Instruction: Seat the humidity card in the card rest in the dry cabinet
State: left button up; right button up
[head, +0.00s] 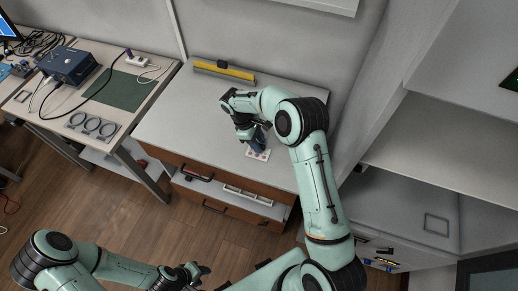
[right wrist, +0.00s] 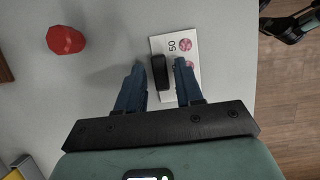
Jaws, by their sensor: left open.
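The humidity card (head: 262,156) lies flat on the white bench top, partly hidden by my right gripper in the head view. In the right wrist view the card (right wrist: 190,45) is white with pink round spots, the number 50 and a black raised grip (right wrist: 160,72). My right gripper (right wrist: 159,66) is open, its blue fingers on either side of the black grip with gaps showing. My left gripper (head: 199,271) is open and empty, low in the head view, away from the bench. A thin square outline (head: 437,224) in the cabinet at right may be the card rest; I cannot tell.
A red lump (right wrist: 66,40) sits on the bench left of the card. A yellow bar (head: 224,71) lies at the bench's back edge. A side table (head: 150,82) holds a blue box (head: 69,65) and cables. Pale cabinet shelving (head: 430,140) stands at right.

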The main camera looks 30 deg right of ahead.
grip_shut()
pick_arm(q)
jog(key=w+r+p, duration=0.2)
jog(key=shift+w+r, duration=0.25)
jog(key=shift+w, duration=0.05)
pick_arm(e)
notch_tip(320, 180, up, 20)
